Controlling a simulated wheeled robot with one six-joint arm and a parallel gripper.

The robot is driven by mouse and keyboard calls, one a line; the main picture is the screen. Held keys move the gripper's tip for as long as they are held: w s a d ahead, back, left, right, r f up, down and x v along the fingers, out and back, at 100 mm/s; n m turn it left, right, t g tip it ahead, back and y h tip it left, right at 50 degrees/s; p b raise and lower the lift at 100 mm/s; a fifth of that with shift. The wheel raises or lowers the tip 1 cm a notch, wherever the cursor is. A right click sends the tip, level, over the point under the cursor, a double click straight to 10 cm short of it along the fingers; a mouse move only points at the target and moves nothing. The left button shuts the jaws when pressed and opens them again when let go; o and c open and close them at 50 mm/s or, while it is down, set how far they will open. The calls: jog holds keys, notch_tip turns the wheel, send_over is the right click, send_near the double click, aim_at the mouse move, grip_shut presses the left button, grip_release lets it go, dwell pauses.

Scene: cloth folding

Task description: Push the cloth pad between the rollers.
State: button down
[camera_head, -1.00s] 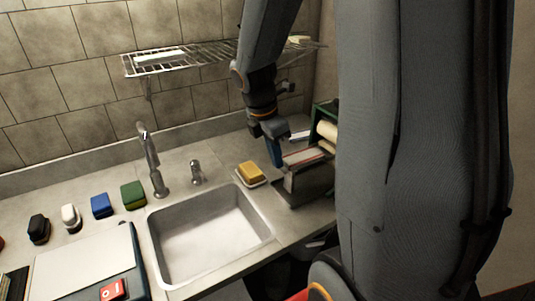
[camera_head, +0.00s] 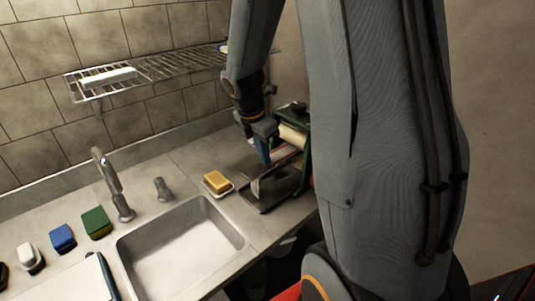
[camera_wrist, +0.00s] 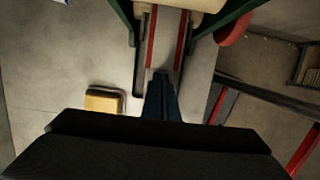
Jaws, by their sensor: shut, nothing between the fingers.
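The wringer has a green frame (camera_head: 307,150) and cream rollers (camera_head: 292,137). A roller (camera_wrist: 182,4) also shows at the top of the wrist view. A channel with red rails (camera_wrist: 151,38) leads up to it. A pale grey strip (camera_wrist: 166,42) lies between the rails; I cannot tell whether it is the cloth pad or the channel floor. My gripper (camera_head: 264,152), with blue fingers, is shut and empty. In the wrist view its fingertips (camera_wrist: 161,77) are at the near end of this strip, short of the roller.
A dark tray (camera_head: 265,200) lies under the channel. A yellow sponge (camera_head: 216,181) sits on a dish left of it. The sink (camera_head: 180,245) and tap (camera_head: 112,185) are further left, with several coloured brushes or sponges. A wire rack (camera_head: 150,70) hangs on the wall.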

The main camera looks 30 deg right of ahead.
jog(key=shift+d, duration=0.1)
dwell(0.3)
jog(key=a, duration=0.1)
jog(key=a+p, duration=0.1)
jog(key=a, duration=0.2)
jog(key=shift+s+a, duration=0.15)
jog(key=shift+s, duration=0.2)
jog(key=w+b+v, duration=0.1)
jog(key=b+v, duration=0.1)
jog(key=v, duration=0.8)
jog(key=s+a+f+m+y+b, duration=0.1)
jog(key=s+a+f+m, duration=0.2)
jog(key=m, duration=0.7)
jog(key=s+a+f+m+y+b, duration=0.1)
jog(key=s+a+f+m, duration=0.3)
jog(key=s+f+m, duration=0.4)
jog(key=shift+f+m+t+y+b, duration=0.4)
jog(key=shift+f+m+b, duration=0.4)
jog(key=shift+m, duration=0.3)
jog(key=shift+a, duration=0.15)
